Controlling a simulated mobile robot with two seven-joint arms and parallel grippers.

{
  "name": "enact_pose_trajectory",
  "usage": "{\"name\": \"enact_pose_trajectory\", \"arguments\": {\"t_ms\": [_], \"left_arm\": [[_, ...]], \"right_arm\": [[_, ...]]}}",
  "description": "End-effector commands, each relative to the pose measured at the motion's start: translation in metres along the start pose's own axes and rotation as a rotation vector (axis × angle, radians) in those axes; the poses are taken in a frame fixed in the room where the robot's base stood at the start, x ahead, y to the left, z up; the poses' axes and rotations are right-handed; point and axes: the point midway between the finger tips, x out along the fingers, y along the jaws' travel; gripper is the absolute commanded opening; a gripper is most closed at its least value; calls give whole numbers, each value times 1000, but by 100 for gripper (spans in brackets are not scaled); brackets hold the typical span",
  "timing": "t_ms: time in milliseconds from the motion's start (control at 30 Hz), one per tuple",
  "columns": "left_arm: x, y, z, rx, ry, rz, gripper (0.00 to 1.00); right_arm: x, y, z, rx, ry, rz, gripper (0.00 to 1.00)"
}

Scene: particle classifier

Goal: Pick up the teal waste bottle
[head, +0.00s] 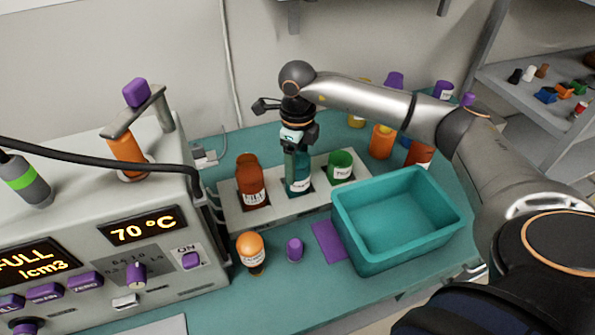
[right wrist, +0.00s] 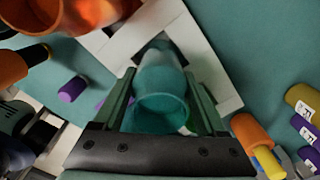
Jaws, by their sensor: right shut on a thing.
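The teal waste bottle (head: 298,183) stands in the white holder (head: 233,212) on the bench, between a brown bottle and a green one. My right gripper (head: 297,160) comes down from above and is shut on the teal bottle. In the right wrist view the teal bottle (right wrist: 161,95) lies between the two fingers of my right gripper (right wrist: 168,85), with its open mouth towards the camera. The fingers hide part of the bottle in the head view. My left gripper is not in view.
A brown bottle (head: 250,181) and a green one (head: 340,167) flank the teal one closely. A teal bin (head: 358,248) stands to the right. The machine (head: 110,240) stands left. An orange-topped bottle (head: 250,252) and a purple cap (head: 295,249) are in front.

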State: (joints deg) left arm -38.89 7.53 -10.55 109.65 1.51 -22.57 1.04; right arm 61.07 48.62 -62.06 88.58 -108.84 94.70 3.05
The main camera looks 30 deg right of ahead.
Motion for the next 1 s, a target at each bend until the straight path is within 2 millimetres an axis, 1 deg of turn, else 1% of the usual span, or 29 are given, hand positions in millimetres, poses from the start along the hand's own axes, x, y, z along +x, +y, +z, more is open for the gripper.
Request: {"name": "enact_pose_trajectory", "arguments": {"t_ms": [33, 300, 400, 767, 867, 1000], "left_arm": [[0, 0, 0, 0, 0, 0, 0], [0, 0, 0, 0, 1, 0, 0], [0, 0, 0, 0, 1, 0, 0], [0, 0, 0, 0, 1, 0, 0], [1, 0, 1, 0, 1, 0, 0], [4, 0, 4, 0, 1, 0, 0]], "right_arm": [[0, 0, 0, 0, -1, 0, 39], [0, 0, 0, 0, -1, 0, 9], [-1, 0, 0, 0, -1, 0, 0], [-4, 0, 1, 0, -4, -1, 0], [-10, -1, 1, 0, -5, -2, 0], [-27, -1, 1, 0, -7, -2, 0]]}}
